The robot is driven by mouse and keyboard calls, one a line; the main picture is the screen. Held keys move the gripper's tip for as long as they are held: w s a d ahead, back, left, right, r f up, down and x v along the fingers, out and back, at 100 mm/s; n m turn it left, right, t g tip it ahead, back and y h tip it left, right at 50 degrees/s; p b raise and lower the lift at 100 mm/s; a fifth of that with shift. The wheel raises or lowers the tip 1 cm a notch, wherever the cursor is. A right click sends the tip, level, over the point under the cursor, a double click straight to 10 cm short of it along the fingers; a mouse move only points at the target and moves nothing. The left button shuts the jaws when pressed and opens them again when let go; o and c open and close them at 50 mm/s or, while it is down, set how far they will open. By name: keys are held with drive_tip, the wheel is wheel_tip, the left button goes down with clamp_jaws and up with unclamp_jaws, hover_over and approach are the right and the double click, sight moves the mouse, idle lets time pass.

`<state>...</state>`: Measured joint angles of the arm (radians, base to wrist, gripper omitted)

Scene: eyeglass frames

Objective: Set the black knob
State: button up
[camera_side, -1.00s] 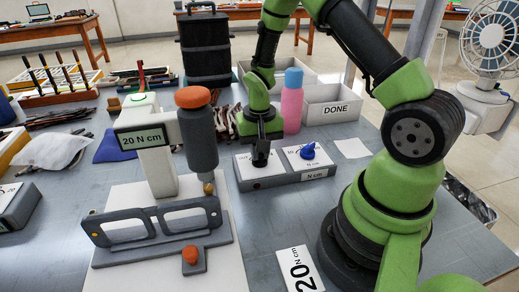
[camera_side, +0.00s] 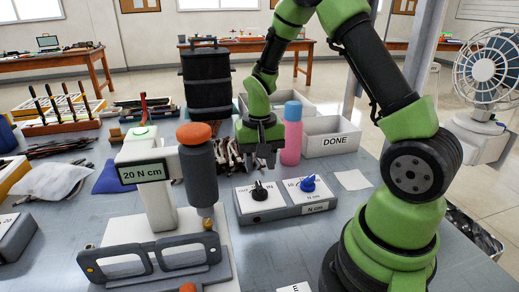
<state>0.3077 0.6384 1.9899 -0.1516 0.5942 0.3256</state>
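The black knob (camera_side: 259,190) stands on the left white panel of a grey control box (camera_side: 285,208). The blue knob (camera_side: 308,183) is on the right panel, beside a label reading "N cm". My gripper (camera_side: 261,162) is above and just behind the black knob in the picture, pointing down, with a gap between its fingers and nothing seen in it. It appears clear of the knob. The screwdriver stand's display (camera_side: 144,172) reads 20 N cm. The black knob's exact pointer direction is too small to read surely.
A pink bottle (camera_side: 291,140) and the DONE bin (camera_side: 331,138) stand behind the box. A card (camera_side: 293,288) is cut off at the bottom edge.

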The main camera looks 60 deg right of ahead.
drive_tip(key=shift+r, duration=1.95)
wheel_tip(320, 180, up, 11)
drive_tip(key=n+t, duration=0.2)
drive_tip(key=t, duration=0.2)
hover_over(259, 185)
drive_tip(key=s+a, duration=0.5)
drive_tip(key=a, duration=0.1)
drive_tip(key=s+a+r+n+t+y, duration=0.2)
drive_tip(key=s+a+r, duration=0.3)
drive_tip(key=s, duration=0.3)
drive_tip(key=shift+s+a+n+t, duration=0.4)
drive_tip(key=shift+n+t, duration=0.1)
drive_tip(key=shift+t, duration=0.1)
drive_tip(key=shift+d, duration=0.1)
